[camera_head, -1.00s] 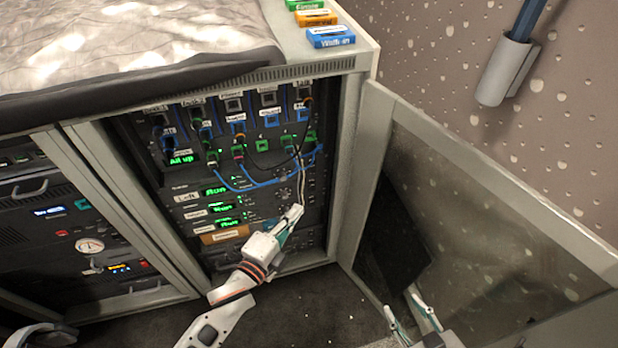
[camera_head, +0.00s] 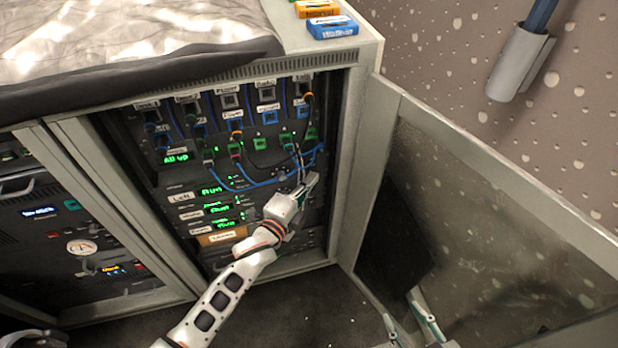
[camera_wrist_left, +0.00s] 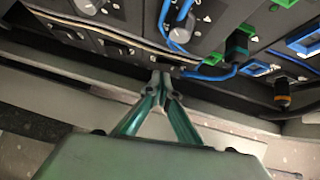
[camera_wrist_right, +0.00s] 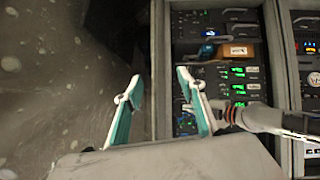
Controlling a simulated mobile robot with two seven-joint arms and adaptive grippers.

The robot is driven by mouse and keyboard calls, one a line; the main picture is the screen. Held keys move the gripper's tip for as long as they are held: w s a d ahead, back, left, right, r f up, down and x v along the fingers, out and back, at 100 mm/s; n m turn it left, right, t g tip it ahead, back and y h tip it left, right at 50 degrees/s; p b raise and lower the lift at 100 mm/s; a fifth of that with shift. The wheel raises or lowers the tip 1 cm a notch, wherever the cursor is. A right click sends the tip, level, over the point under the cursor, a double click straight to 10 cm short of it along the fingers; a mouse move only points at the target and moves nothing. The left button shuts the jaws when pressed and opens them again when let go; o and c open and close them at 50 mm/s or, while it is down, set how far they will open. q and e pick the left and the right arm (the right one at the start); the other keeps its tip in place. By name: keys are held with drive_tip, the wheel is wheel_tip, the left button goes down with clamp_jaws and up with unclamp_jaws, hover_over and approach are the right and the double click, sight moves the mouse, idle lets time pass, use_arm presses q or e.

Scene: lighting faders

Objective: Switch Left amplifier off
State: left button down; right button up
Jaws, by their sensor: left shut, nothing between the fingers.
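The Left amplifier (camera_head: 181,197) is the rack unit with a "Left" label and a green display (camera_head: 212,190) that appears to read "Run". My left gripper (camera_head: 311,180) is shut and empty, at the right end of this unit's row. It covers that part of the panel. In the left wrist view, its closed tips (camera_wrist_left: 163,76) are close to the panel edge, near a dark rocker-like switch (camera_wrist_left: 120,49) and a grey knob (camera_wrist_left: 180,24); contact cannot be told. My right gripper (camera_head: 401,304) is open and empty, low beside the open door; it also shows in the right wrist view (camera_wrist_right: 160,78).
Blue cables (camera_head: 262,183) loop across the patch panel just above the left gripper. Two similar amplifier units with green displays (camera_head: 224,234) sit below. The open glass door (camera_head: 500,210) bounds the right side. A neighbouring rack (camera_head: 75,225) stands left.

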use_arm(q)
drive_tip(key=shift+w+a+f, duration=0.1)
drive_tip(key=shift+w+a, duration=0.05)
drive_tip(key=shift+w, duration=0.3)
